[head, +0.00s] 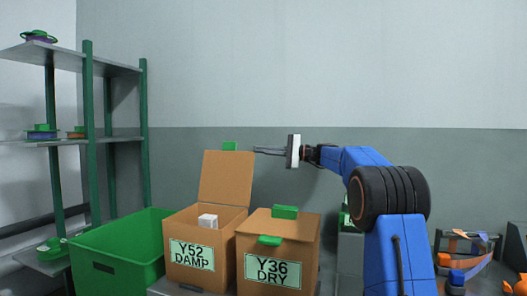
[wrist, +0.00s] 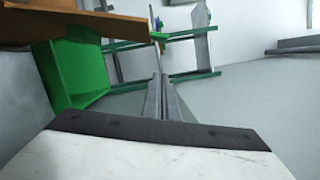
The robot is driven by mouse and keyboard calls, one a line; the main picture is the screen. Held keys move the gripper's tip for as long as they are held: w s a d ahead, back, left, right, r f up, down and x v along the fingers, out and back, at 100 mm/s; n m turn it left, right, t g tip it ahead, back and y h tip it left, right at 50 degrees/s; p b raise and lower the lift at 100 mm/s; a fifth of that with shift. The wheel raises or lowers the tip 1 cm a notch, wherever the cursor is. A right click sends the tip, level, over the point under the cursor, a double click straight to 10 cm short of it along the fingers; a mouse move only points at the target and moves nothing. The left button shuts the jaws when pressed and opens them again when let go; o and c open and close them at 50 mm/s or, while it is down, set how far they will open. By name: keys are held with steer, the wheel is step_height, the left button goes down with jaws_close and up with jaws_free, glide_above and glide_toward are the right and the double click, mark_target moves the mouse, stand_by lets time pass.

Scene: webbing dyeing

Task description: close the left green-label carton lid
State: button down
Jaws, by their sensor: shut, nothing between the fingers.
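The left carton, with a green label reading Y52 DAMP (head: 192,255), has its brown lid (head: 226,178) standing up and open, leaning slightly back. A green tab (head: 230,146) shows at the lid's top edge. A white box (head: 208,221) sits inside the carton. My gripper (head: 256,150) is shut and empty, pointing left just right of the lid's upper right corner. I cannot tell whether it touches the lid or is behind it. In the wrist view the shut fingers (wrist: 160,80) point ahead, with a brown panel (wrist: 50,20), likely cardboard, at the upper left.
The right carton, Y36 DRY (head: 272,270), is closed, with a green block (head: 285,212) on top. A green crate (head: 120,245) stands left of the cartons, also in the wrist view (wrist: 75,75). A green-posted shelf (head: 90,140) stands at far left.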

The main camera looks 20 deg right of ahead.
steer(key=a+r, duration=0.1)
steer(key=a, duration=0.7)
steer(key=shift+s+a+r, duration=0.2)
steer(key=shift+s+r, duration=0.05)
steer(key=shift+r, duration=0.1)
